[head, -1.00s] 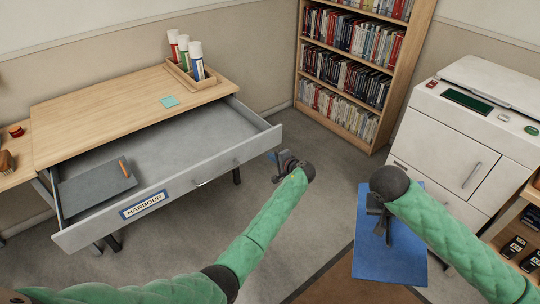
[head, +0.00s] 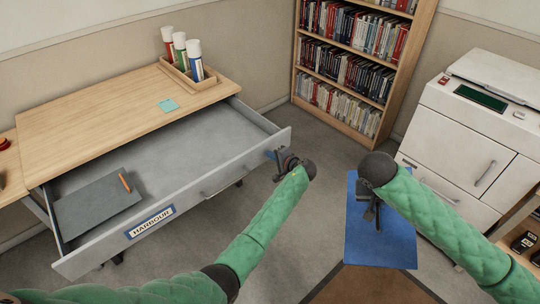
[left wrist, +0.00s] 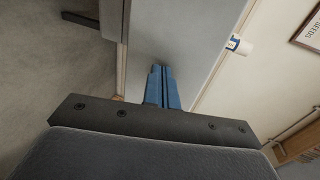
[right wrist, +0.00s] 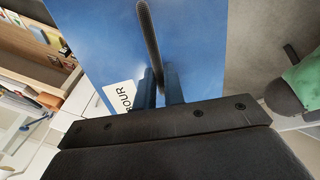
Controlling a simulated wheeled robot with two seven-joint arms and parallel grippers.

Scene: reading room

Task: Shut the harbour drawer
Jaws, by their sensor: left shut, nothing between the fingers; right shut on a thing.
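The harbour drawer (head: 215,158) stands pulled far out of the wooden desk (head: 110,100). Its grey front carries a blue-edged label (head: 150,222) reading HARBOUR and a bar handle (head: 222,182). A dark grey flat item (head: 92,205) with an orange stick (head: 125,182) lies inside at its left. My left gripper (head: 272,155) is shut and empty, close by the right end of the drawer front; I cannot tell whether it touches. Its shut blue fingers (left wrist: 163,88) point along a grey panel. My right gripper (head: 371,212) is shut on the dark handle of a blue flat case (head: 385,240), held clear of the drawer.
A bookcase (head: 350,78) stands at the back wall. A white cabinet (head: 455,140) with a machine top is at the right. A holder with several tubes (head: 190,78) and a teal note (head: 168,105) are on the desk. Grey floor is free between drawer and bookcase.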

